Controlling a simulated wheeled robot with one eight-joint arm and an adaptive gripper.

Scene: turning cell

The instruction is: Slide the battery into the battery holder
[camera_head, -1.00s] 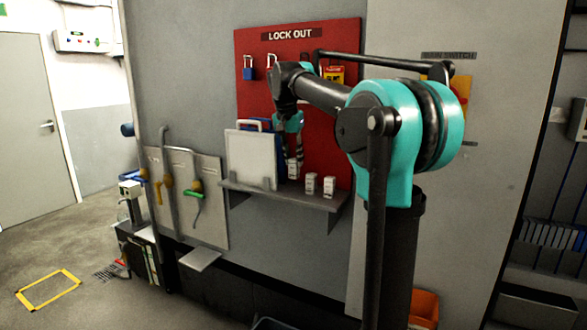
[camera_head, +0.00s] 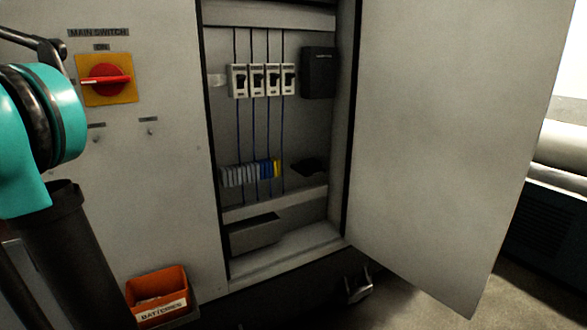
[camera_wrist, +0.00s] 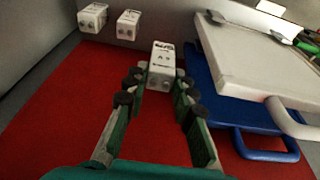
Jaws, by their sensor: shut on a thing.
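In the wrist view my gripper (camera_wrist: 161,76) is shut on a white battery (camera_wrist: 162,57), a small block with two round terminals on the end facing the camera. The fingertips lie on either side of it. Its far end is out of sight. The gripper does not show in the head view. In the open cabinet, a black box (camera_head: 318,72) with a small label hangs at the upper right, and a dark flat part (camera_head: 308,168) sits lower down. I cannot tell which one is the battery holder.
Two more white batteries (camera_wrist: 92,17) (camera_wrist: 128,24) stand beside the held one. A white panel (camera_wrist: 250,62) and a blue one (camera_wrist: 212,80) are close on the right. The cabinet door (camera_head: 440,130) stands open. An orange batteries bin (camera_head: 158,293) sits low at left.

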